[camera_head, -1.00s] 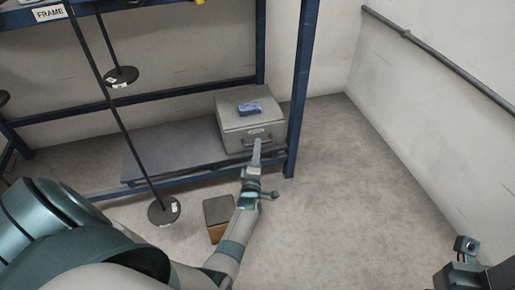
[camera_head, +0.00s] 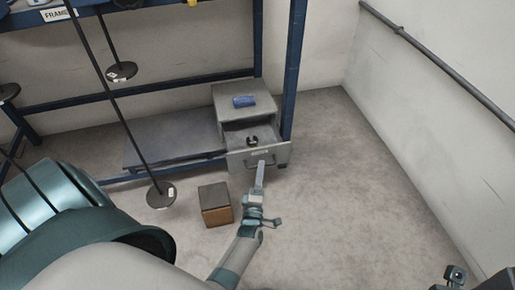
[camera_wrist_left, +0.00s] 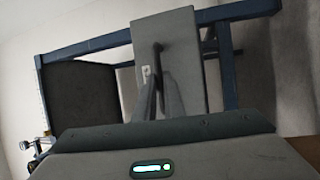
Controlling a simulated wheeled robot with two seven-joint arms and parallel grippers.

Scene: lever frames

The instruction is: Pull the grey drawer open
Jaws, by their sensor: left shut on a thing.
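The grey drawer (camera_head: 252,158) stands well out of its grey cabinet (camera_head: 228,98), which sits at the right end of the low shelf. A dark item (camera_head: 252,141) lies inside the drawer. My left gripper (camera_head: 261,166) is shut on the drawer's handle at the front panel. In the left wrist view the front panel (camera_wrist_left: 180,70) fills the upper middle, with my left gripper's fingers (camera_wrist_left: 160,85) reaching to the handle. A small part of my right arm (camera_head: 455,275) shows at the lower right of the head view; its fingers are not clearly seen.
A brown box (camera_head: 215,204) stands on the floor left of my left gripper. A blue post (camera_head: 294,75) rises just right of the cabinet. A thin pole with a round base (camera_head: 160,194) stands left. The floor at right is clear.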

